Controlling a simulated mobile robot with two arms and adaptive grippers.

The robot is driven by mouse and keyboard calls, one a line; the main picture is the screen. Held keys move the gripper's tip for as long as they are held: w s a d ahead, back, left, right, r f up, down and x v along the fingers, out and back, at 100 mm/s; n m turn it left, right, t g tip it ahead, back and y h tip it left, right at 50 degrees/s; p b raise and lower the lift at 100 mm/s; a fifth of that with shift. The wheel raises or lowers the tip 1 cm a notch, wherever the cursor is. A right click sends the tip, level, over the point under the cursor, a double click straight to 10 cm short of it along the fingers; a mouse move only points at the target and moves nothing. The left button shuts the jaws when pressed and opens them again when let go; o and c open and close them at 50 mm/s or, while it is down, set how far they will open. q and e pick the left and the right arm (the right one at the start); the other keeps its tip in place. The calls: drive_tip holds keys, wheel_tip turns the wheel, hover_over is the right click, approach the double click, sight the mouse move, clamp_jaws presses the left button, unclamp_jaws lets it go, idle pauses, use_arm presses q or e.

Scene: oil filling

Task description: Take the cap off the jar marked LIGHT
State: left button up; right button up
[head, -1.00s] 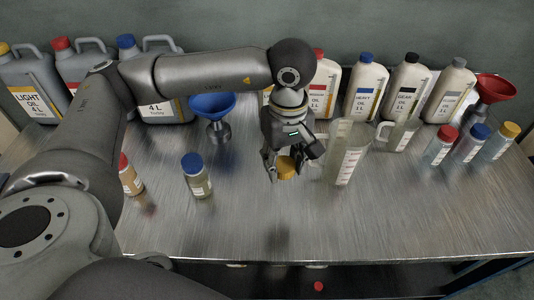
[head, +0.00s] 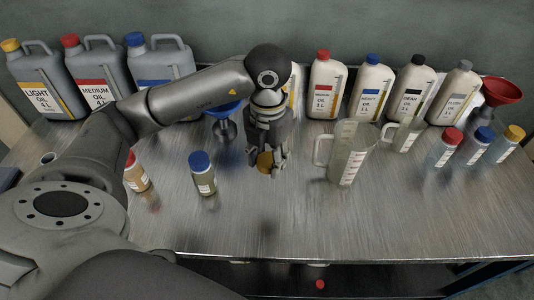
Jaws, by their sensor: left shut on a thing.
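My left gripper (head: 264,172) points down over the middle of the table. It is shut on a yellow cap (head: 264,160), which shows between its fingers. No jar body can be made out under the cap; the gripper may hide it. A jar with a yellow cap (head: 507,146) stands upright at the far right; its label is too small to read. My right gripper is not in view.
A measuring jug (head: 349,155) stands just right of my left gripper. A blue-capped jar (head: 202,177) and a red-capped jar (head: 137,175) stand to its left. A blue funnel (head: 224,125), oil bottles (head: 368,92) and canisters (head: 97,88) line the back. The front table (head: 300,225) is clear.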

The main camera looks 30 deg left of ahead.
use_arm(q)
drive_tip(key=n, duration=0.1)
drive_tip(key=a+n, duration=0.1)
drive_tip(key=n, duration=0.2)
drive_tip(key=shift+s+a+f+n, duration=0.2)
drive_tip(key=shift+a+n, duration=0.05)
drive_tip(key=shift+n, duration=0.15)
drive_tip(key=s+a+f+n, duration=0.1)
drive_tip(key=a+n, duration=0.4)
drive_tip(key=n, duration=1)
drive_tip(key=w+f+p, duration=0.1)
drive_tip(key=w+f, duration=0.2)
drive_tip(key=w, duration=0.1)
drive_tip(key=w+d+f+p, duration=0.1)
drive_tip(key=w+f, duration=0.2)
drive_tip(key=w, duration=0.1)
drive_tip(key=w+f+p, duration=0.1)
drive_tip(key=w+f, duration=0.1)
drive_tip(key=w, duration=0.2)
drive_tip(key=shift+w+d+f, duration=0.2)
drive_tip(key=shift+d+f, duration=0.15)
drive_tip(key=shift+f, duration=0.05)
drive_tip(key=shift+w+d+f, duration=0.1)
drive_tip(key=shift+w+f, duration=0.35)
drive_tip(key=shift+f, duration=0.25)
wheel_tip(320, 180, down, 2)
drive_tip(key=shift+f+p, duration=0.1)
drive_tip(key=shift+p, duration=0.55)
drive_tip(key=shift+f, duration=0.3)
